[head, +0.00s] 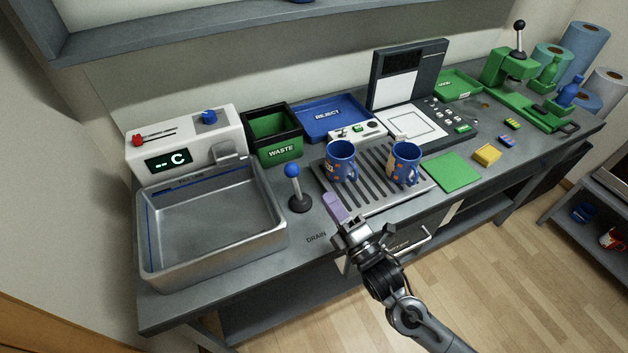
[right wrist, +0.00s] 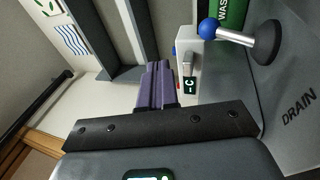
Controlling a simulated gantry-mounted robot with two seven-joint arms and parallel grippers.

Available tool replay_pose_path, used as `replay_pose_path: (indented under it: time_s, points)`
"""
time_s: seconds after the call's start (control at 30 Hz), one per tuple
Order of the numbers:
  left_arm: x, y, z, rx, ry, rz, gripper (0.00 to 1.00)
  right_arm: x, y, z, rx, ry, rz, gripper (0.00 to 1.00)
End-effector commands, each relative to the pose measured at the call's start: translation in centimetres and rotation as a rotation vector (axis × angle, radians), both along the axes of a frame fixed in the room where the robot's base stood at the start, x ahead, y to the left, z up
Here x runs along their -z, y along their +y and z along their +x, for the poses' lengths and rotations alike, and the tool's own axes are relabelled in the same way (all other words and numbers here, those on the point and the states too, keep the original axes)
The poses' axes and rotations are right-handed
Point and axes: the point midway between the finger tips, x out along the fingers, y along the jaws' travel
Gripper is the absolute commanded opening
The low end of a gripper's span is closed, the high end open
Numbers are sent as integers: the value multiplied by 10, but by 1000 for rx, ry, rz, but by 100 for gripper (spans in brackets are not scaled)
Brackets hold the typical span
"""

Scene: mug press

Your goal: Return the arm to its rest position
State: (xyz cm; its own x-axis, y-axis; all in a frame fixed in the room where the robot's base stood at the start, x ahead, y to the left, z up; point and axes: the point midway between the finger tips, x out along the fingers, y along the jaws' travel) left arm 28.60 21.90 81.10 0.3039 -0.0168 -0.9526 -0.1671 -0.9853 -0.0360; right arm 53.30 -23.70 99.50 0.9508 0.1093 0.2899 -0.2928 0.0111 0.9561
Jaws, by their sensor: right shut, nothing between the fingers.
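My right gripper (head: 338,208) is in the head view, over the front edge of the bench by the DRAIN label. Its purple fingers are together with nothing between them. The fingers also show in the right wrist view (right wrist: 157,86), closed, with the blue-knobbed lever beyond them to the right. Two blue mugs, a left one (head: 341,160) and a right one (head: 405,162), stand upright on the slatted drain rack (head: 373,186), behind and to the right of the gripper and apart from it. My left gripper is not in view.
The blue-knobbed lever (head: 295,190) stands close left of the gripper. A metal basin (head: 280,235) is further left. The green WASTE bin (head: 272,150), blue REJECT tray (head: 335,118) and green press (head: 515,75) stand behind. The floor in front of the bench is open.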

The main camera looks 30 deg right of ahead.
Motion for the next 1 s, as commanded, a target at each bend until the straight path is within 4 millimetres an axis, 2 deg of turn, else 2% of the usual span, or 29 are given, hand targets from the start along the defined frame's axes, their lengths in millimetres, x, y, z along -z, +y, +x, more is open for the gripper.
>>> replay_pose_path:
  time_s: [0.23,0.37,0.47,0.67,0.8,1.0]
  points:
    - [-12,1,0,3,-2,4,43,11,0,-17,8,53,21,0]
    - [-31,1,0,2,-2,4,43,12,4,-40,22,117,83,0]
    - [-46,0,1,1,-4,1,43,25,8,-61,30,294,199,0]
    - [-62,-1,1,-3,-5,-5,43,64,18,-108,85,719,562,0]
    - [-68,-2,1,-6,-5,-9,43,86,24,-151,211,1000,827,0]
    - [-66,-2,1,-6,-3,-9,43,104,23,-203,474,1255,1105,0]
